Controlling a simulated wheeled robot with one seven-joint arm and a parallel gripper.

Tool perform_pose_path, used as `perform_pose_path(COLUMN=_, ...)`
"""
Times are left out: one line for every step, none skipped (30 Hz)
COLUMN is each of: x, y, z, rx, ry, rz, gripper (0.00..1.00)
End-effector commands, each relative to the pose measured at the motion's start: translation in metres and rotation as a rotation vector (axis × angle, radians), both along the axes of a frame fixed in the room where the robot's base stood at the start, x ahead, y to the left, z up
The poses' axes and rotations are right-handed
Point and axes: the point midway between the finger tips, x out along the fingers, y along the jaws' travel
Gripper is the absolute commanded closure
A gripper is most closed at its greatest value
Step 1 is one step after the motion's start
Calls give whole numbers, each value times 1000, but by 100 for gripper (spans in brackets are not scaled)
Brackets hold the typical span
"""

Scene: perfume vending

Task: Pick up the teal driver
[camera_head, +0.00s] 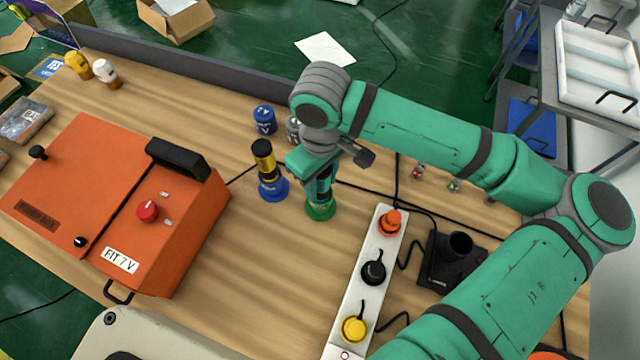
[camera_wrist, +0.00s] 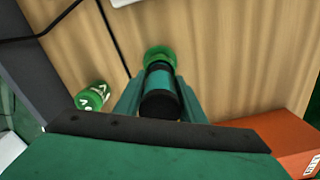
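The teal driver (camera_head: 321,189) stands upright in a round green base (camera_head: 318,211) on the wooden table. In the wrist view the driver (camera_wrist: 161,82) shows its black end toward the camera, with the green base (camera_wrist: 158,53) beyond it. My gripper (camera_head: 318,180) is over the driver from above. In the wrist view the gripper's fingers (camera_wrist: 160,88) lie one on each side of the driver, very close to it. Whether they press on it cannot be told. My gripper hides part of the driver in the head view.
A yellow-and-black driver (camera_head: 265,163) stands in a blue base (camera_head: 273,188) just left. An orange case (camera_head: 120,205) is farther left. A white button strip (camera_head: 362,290) and a black holder (camera_head: 452,258) lie to the right. A blue canister (camera_head: 264,120) stands behind. Black cables cross the table.

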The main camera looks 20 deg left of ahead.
Motion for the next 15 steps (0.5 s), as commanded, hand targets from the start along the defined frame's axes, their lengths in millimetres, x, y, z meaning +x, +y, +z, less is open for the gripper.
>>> perform_pose_path(x=0, y=0, z=0, rx=0, ry=0, rz=0, gripper=76)
perform_pose_path(x=0, y=0, z=0, rx=0, ry=0, rz=-1, gripper=84)
perform_pose_path(x=0, y=0, z=0, rx=0, ry=0, rz=-1, gripper=92)
perform_pose_path(x=0, y=0, z=0, rx=0, ry=0, rz=-1, gripper=92)
perform_pose_path(x=0, y=0, z=1, rx=1, ry=0, rz=-1, gripper=92)
perform_pose_path(x=0, y=0, z=1, rx=0, ry=-1, rz=-1, gripper=92)
perform_pose_path(x=0, y=0, z=1, rx=1, ry=0, rz=-1, gripper=92)
perform_pose_path(x=0, y=0, z=1, rx=0, ry=-1, rz=-1, gripper=92)
perform_pose_path(x=0, y=0, z=1, rx=0, ry=-1, rz=-1, gripper=92)
perform_pose_path(x=0, y=0, z=1, rx=0, ry=-1, rz=-1, gripper=92)
perform_pose_path(x=0, y=0, z=1, rx=0, ry=-1, rz=-1, gripper=92)
perform_pose_path(x=0, y=0, z=2, rx=0, ry=-1, rz=-1, gripper=92)
perform_pose_path(x=1, y=0, z=3, rx=0, ry=-1, rz=-1, gripper=92)
perform_pose_path(x=1, y=0, z=4, rx=1, ry=-2, rz=-1, gripper=92)
perform_pose_path(x=1, y=0, z=7, rx=1, ry=-3, rz=-1, gripper=92)
